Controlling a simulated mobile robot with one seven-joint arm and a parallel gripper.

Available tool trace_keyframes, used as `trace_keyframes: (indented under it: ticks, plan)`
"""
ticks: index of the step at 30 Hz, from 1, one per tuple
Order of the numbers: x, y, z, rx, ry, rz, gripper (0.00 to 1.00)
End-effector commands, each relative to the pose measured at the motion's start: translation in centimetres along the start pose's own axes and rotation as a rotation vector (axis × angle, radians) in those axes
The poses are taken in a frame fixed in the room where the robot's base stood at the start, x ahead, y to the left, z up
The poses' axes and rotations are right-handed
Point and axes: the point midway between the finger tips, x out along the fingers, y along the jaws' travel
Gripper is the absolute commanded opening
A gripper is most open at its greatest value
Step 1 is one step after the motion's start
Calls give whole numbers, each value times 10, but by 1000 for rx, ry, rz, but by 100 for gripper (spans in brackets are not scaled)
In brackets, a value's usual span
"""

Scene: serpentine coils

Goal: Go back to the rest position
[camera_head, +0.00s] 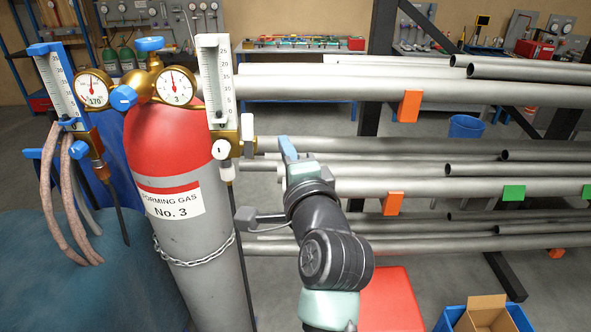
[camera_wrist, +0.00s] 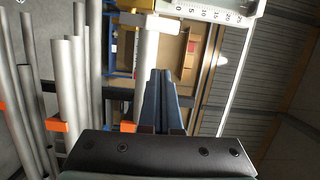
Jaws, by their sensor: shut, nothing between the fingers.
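My gripper (camera_head: 286,148) is at the end of my arm, in the middle of the head view, just right of the gas cylinder's right flowmeter. In the wrist view my gripper's two dark blue fingers (camera_wrist: 162,84) lie together with nothing between them. The gas cylinder (camera_head: 190,240) has a red top and a "Forming Gas No. 3" label, and stands upright left of my arm. Its brass regulator carries two gauges and two scaled flowmeters; the right flowmeter (camera_head: 215,80) is close to my fingertips. That flowmeter's scale also shows at the top of the wrist view (camera_wrist: 205,12).
Racked grey pipes (camera_head: 450,92) with orange and green clips run behind and right of my arm. A chain (camera_head: 195,258) circles the cylinder. A red box top (camera_head: 390,298) and a blue crate with a carton (camera_head: 485,316) are low at right. Hoses (camera_head: 62,200) hang at left.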

Motion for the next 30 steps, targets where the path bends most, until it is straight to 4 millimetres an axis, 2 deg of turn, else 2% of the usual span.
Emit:
trace_keyframes:
  ticks: [6, 11, 14, 17, 19, 24, 27, 30]
  plan:
    - [-29, 3, -2, 0, 4, 0, 0]
    - [-38, 1, -2, 0, 3, 0, 0]
    - [-44, -18, -2, -102, 28, -44, 0]
    - [-58, -59, -2, -339, 99, -135, 0]
    - [-76, -98, -1, -561, 184, -214, 0]
    - [-138, -186, 10, -1081, 463, -371, 0]
    - [-175, -222, 19, -1305, 629, -418, 0]
    - [-202, -243, 26, -1450, 754, -437, 0]
